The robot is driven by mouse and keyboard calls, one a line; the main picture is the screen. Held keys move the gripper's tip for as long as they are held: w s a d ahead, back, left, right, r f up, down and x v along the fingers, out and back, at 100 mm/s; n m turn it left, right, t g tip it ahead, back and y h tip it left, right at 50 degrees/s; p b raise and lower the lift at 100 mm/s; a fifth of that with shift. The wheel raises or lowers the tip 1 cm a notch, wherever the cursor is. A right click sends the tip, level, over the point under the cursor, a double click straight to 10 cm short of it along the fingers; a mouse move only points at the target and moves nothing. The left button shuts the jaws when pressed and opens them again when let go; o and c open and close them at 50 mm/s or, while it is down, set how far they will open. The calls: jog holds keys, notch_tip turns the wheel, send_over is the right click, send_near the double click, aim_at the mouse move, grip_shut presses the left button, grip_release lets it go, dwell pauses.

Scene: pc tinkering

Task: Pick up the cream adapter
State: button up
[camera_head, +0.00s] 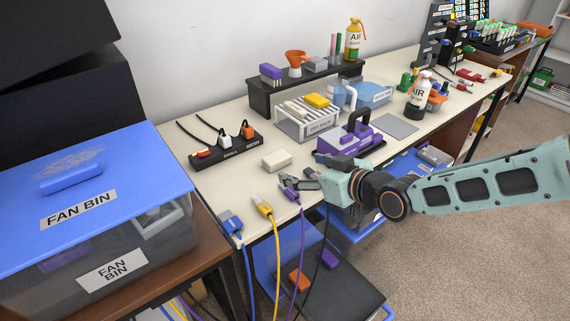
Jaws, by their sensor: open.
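The cream adapter (277,160) looks like a small pale block lying on the cream worktop, just in front of the black power strip. My gripper (287,186) reaches in from the right, low over the front part of the worktop. Its fingers point left and are open, a little nearer the front edge than the adapter and apart from it. The end of a purple cable (291,195) shows right at the fingertips; I cannot tell whether they touch it.
A black power strip (222,152) with plugs stands behind the adapter. Yellow (264,207) and blue (231,222) cable ends lie at the front edge. A white rack (306,125) and a purple caddy (350,140) stand to the right. The blue-lidded fan bin (110,215) is at left.

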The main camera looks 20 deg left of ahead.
aim_at(281, 160)
jog(key=shift+w+a+y, duration=0.1)
jog(key=shift+a+y, duration=0.2)
jog(key=shift+w+a+f+b, duration=0.1)
jog(key=shift+a+b, duration=0.2)
jog(key=shift+a, duration=0.05)
jog(key=b+x, duration=0.4)
jog(key=x, duration=0.5)
jog(key=shift+w+a+f, duration=0.2)
jog(key=shift+w, duration=0.05)
jog(key=c, duration=1.3)
